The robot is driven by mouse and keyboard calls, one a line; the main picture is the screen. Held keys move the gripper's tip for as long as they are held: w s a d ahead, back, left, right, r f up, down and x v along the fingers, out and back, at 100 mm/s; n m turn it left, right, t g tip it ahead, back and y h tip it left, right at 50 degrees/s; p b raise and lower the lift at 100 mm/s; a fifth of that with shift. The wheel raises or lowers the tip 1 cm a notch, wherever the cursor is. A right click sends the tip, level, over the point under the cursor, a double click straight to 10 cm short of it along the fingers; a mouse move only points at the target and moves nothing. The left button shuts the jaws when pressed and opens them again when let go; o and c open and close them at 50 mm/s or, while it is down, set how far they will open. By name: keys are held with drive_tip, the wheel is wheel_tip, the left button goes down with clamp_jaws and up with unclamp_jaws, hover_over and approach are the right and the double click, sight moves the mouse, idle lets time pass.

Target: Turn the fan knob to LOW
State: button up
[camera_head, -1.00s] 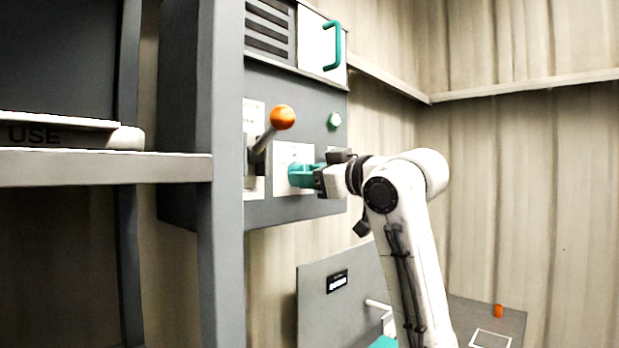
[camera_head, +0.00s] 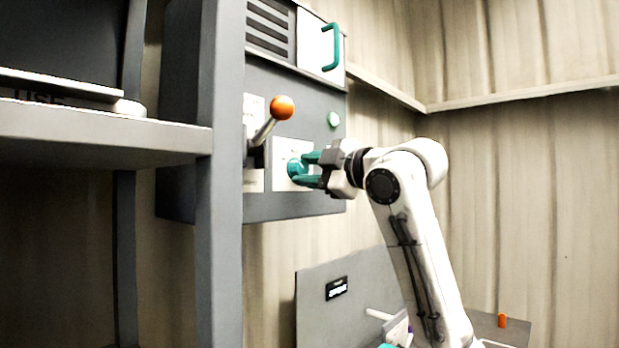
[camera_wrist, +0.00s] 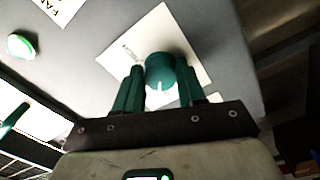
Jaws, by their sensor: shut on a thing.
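The fan knob (camera_head: 295,168) is a round teal knob on a white label plate (camera_head: 283,152) on the grey wall panel. My gripper (camera_head: 302,169) reaches it from the right, with one teal finger above the knob and one below. In the wrist view, the knob (camera_wrist: 160,70) sits between the two fingers, which are shut on it. A pale pointer mark shows on the knob's near side. The print on the plate (camera_wrist: 125,47) is too small to read, so I cannot tell which setting the mark faces.
A lever with an orange ball (camera_head: 282,108) stands out just left of the knob. A green button (camera_head: 333,119) is above right, and a teal handle (camera_head: 333,47) is higher up. A grey shelf (camera_head: 110,150) and post (camera_head: 220,220) are at left.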

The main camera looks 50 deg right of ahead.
drive_tip(key=shift+n+b, duration=0.3)
drive_tip(key=shift+n, duration=0.8)
drive_tip(key=o, duration=1.1)
drive_tip(key=shift+c, duration=0.2)
drive_tip(key=s+b, duration=0.3)
drive_tip(key=s, duration=0.7)
drive_tip(key=shift+s+f, duration=0.15)
drive_tip(key=shift+s, duration=0.25)
drive_tip(key=shift+d, duration=0.1)
